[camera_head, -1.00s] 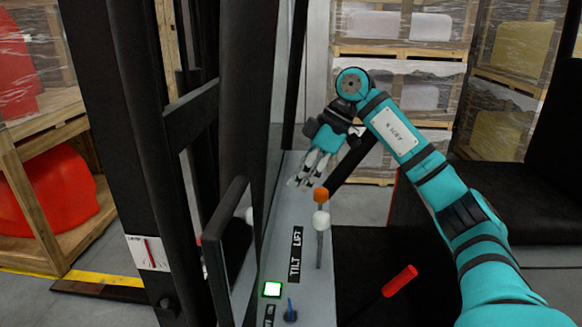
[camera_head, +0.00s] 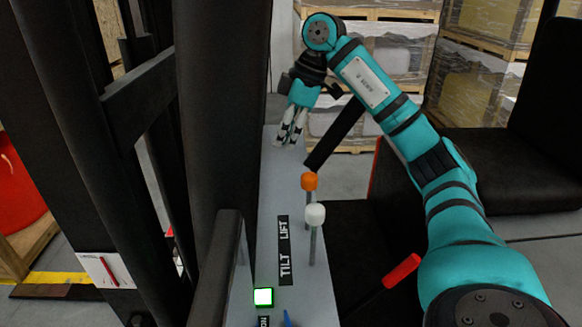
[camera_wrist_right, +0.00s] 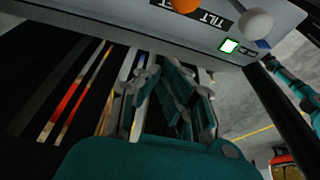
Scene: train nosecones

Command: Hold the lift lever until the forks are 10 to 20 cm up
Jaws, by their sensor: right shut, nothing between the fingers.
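Two levers stand on the grey control panel (camera_head: 285,195): one with an orange knob (camera_head: 309,181), one with a white knob (camera_head: 315,213). The lettering LIFT and TILT (camera_head: 284,250) runs beside them, LIFT at the far end, nearer the orange knob. My right gripper (camera_head: 291,138) is shut and empty above the far end of the panel, beyond the orange knob and apart from it. In the right wrist view its fingers (camera_wrist_right: 165,85) hang clear of the orange knob (camera_wrist_right: 186,4) and white knob (camera_wrist_right: 256,23). The forks cannot be made out. My left gripper is out of view.
A red-handled lever (camera_head: 402,270) is right of the panel, by the black seat (camera_head: 490,170). A lit green button (camera_head: 263,297) is at the near end. Dark mast posts rise at left. Wrapped crates (camera_head: 480,100) stand behind.

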